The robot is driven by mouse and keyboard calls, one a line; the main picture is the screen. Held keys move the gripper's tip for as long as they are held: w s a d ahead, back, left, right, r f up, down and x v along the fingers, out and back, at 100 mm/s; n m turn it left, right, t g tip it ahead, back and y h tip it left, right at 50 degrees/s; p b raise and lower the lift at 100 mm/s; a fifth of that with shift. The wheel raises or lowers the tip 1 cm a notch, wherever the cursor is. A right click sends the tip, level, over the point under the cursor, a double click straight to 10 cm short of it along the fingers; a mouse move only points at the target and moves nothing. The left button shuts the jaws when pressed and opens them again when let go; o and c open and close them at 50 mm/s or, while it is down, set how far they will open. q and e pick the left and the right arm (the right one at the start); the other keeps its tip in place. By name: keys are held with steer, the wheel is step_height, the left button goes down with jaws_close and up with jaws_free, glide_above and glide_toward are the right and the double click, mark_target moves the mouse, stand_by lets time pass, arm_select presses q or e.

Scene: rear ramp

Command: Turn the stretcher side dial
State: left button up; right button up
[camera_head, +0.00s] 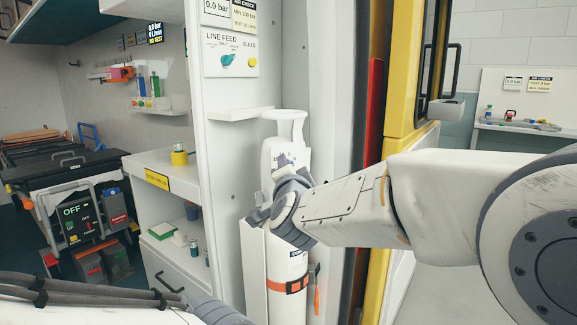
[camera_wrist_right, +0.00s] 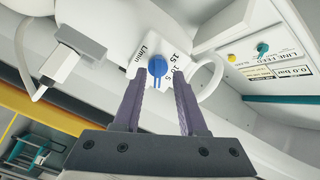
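A blue dial (camera_wrist_right: 157,66) with the numbers 15, 10 and 5 and "L/min" beside it sits on a white body. My right gripper (camera_wrist_right: 160,84) is open, its two purple-grey fingers pointing at the dial with a gap between them. The dial shows between the fingertips; I cannot tell if they touch it. In the head view my right wrist is in front of a white cylinder (camera_head: 287,262) with a white handle on top, and it hides the dial. The stretcher (camera_head: 85,165), dark-topped, stands at the far left. My left gripper is out of view.
A line feed panel (camera_head: 230,50) with a teal knob (camera_head: 228,60) is on the wall above a small shelf (camera_head: 240,113). A powered unit reading "OFF" (camera_head: 75,215) is beside the stretcher. A yellow door frame (camera_head: 403,70) stands right of the cylinder.

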steer(key=s+p, duration=0.1)
steer(key=s, duration=0.9)
steer(key=shift+s+d+p, duration=0.25)
steer(key=shift+d+p, duration=0.05)
steer(key=shift+d, duration=0.1)
